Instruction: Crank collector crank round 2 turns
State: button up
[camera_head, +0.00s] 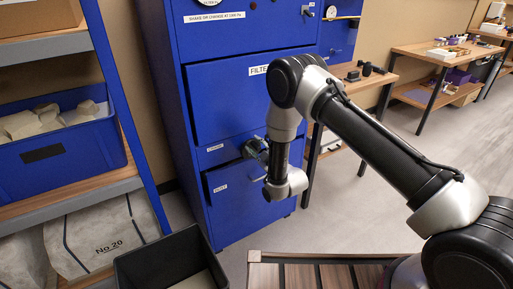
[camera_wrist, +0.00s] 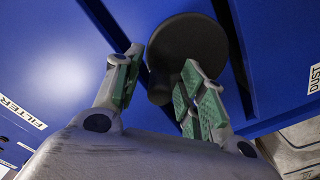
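The blue collector cabinet (camera_head: 228,103) stands left of centre in the head view. In the wrist view its blue front (camera_wrist: 60,60) fills most of the picture. A dark round crank part (camera_wrist: 187,45) shows at the top centre of the wrist view, with a smaller dark part below it. My gripper (camera_wrist: 163,62) reaches toward it with green-padded fingers apart. The right finger overlaps the dark part; a narrow gap shows on the left. In the head view my gripper (camera_head: 256,149) is at the cabinet front, and the crank is largely hidden there.
A shelf with a blue bin (camera_head: 58,150) and sacks (camera_head: 103,236) stands at left. A black open box (camera_head: 170,258) lies in front. A slatted wooden top (camera_head: 335,262) is near me. Workbenches (camera_head: 425,52) stand at right, with free floor before them.

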aim_at(250, 157)
grip_shut()
jog(key=m, duration=0.2)
jog(key=d+m, duration=0.1)
jog(key=shift+w+f+m, duration=0.25)
jog(key=shift+w+m, duration=0.05)
jog(key=shift+m, duration=0.1)
jog(key=shift+s+a+f+m, duration=0.3)
jog(key=shift+f+m, duration=0.75)
jog(key=shift+m, duration=4.6)
jog(key=shift+s+a+f+m, duration=0.3)
jog(key=shift+f+m, duration=0.8)
jog(key=shift+m, duration=4.5)
jog(key=shift+s+a+f+m, duration=0.15)
jog(key=shift+a+f+m, duration=0.6)
jog(key=shift+m, duration=4.9)
jog(key=shift+d+f, duration=0.25)
jog(key=shift+f, duration=0.05)
